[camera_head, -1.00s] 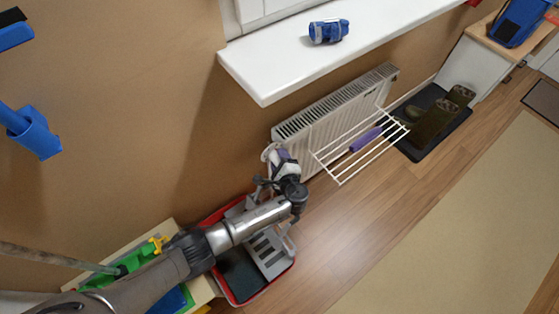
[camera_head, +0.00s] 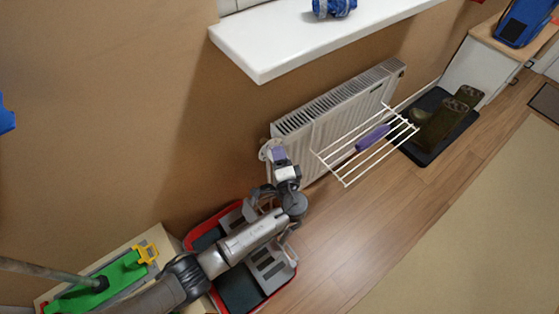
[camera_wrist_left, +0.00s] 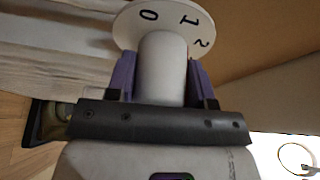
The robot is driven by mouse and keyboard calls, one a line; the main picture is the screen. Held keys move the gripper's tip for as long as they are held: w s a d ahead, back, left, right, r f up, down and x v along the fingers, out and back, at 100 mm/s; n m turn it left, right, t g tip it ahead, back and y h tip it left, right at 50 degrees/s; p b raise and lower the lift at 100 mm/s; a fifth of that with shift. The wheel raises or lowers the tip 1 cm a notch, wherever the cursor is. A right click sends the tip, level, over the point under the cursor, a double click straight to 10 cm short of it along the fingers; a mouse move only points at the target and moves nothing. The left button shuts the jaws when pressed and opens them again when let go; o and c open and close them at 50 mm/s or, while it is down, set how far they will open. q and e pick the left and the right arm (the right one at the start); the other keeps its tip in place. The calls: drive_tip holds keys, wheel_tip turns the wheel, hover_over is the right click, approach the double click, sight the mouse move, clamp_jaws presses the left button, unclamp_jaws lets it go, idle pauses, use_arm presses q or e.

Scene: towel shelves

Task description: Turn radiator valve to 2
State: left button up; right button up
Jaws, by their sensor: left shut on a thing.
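The radiator valve shows in the left wrist view as a white knob (camera_wrist_left: 162,65) with a wider white dial (camera_wrist_left: 172,22) behind it. The dial carries the marks 0, 1 and 2; the 1 is near the top, slightly right of centre, and the 2 is at the right. My left gripper (camera_wrist_left: 162,80) has its purple fingers on both sides of the knob and is shut on it. In the head view my left gripper (camera_head: 281,160) is at the near left end of the white radiator (camera_head: 340,108), with the dial (camera_head: 268,149) partly hidden behind it. My right gripper is not in view.
A white drying rack (camera_head: 345,184) with a purple cloth (camera_head: 372,138) juts out from the radiator. A white sill (camera_head: 270,60) overhangs it. A red-rimmed tray (camera_head: 293,277) lies under my left arm. A black mat (camera_head: 432,157) with boots is farther right.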

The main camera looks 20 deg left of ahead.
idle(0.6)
use_arm(q)
drive_tip(key=o, duration=0.6)
drive_tip(key=shift+s, duration=0.1)
drive_tip(key=shift+s+d, duration=0.25)
drive_tip(key=shift+p+v, duration=1.55)
drive_tip(key=shift+v, duration=4.95)
drive_tip(key=shift+w+f, duration=0.1)
